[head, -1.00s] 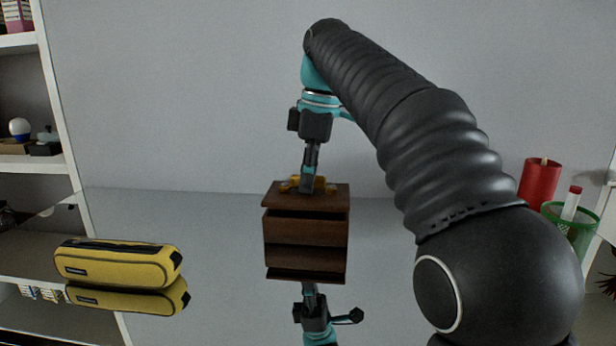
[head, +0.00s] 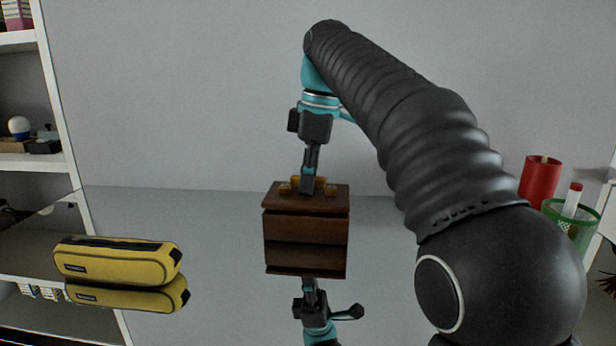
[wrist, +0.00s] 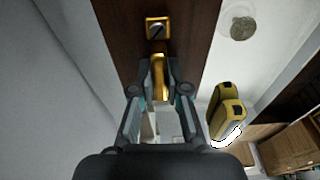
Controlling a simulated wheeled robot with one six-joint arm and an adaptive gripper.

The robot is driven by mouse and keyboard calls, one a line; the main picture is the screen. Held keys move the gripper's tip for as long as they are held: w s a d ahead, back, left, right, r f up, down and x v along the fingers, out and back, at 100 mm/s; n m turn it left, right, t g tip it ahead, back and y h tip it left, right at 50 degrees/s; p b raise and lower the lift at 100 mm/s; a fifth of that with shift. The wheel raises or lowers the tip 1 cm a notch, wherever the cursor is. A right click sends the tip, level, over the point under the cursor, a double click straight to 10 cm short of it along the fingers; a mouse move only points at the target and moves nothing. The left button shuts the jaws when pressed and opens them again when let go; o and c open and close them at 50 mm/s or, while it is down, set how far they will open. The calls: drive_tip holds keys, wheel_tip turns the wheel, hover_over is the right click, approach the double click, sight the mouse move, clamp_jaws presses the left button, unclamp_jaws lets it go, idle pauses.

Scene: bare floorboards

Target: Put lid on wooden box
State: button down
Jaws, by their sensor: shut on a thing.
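The wooden box (head: 305,229) is dark brown and stands on the glossy table, below my gripper. Its lid (head: 337,199) is a flat brown board with gold fittings, lying level over the box top. Only a thin dark line shows between lid and box in the head view, and I cannot tell if they fully touch. My gripper (head: 308,186) points down and is shut on the lid's gold handle (wrist: 159,72). The lid (wrist: 117,30) fills the upper middle of the wrist view. The box's inside is hidden under the lid.
A yellow pencil case (head: 117,261) lies on the left of the reflective table (head: 215,235). A red cup (head: 540,182) and a green mesh holder (head: 571,222) stand at the right. A white shelf (head: 58,120) is at the far left. The table between case and box is clear.

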drive_tip(key=shift+f, duration=0.5)
idle(0.3)
drive_tip(key=c, duration=1.1)
unclamp_jaws()
wheel_tip(320, 180, up, 5)
drive_tip(key=p, duration=0.4)
drive_tip(key=shift+f, duration=0.15)
drive_tip(key=shift+r, duration=1.15)
